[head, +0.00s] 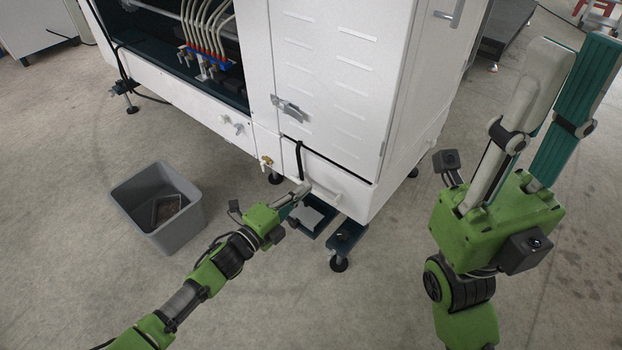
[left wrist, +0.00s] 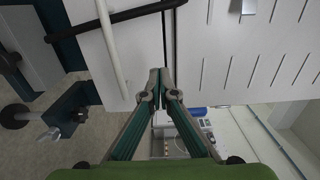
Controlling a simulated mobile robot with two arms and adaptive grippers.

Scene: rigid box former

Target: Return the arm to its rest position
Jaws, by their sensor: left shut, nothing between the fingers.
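My left gripper (head: 301,190) reaches in from the lower left in the head view, close to the low front corner of the white machine (head: 320,75). Its fingers are shut and empty. In the left wrist view the two fingertips (left wrist: 160,78) meet in front of the machine's white panels; I cannot tell whether they touch them. My right gripper (head: 578,45) is raised at the right side of the head view. Its two long fingers stand apart, with nothing between them.
A grey bin (head: 185,226) with something dark inside stands on the floor left of my left arm. A black hose (head: 299,160) and a brass valve (head: 266,162) are on the machine's lower front near my left gripper. Concrete floor is open around the bin.

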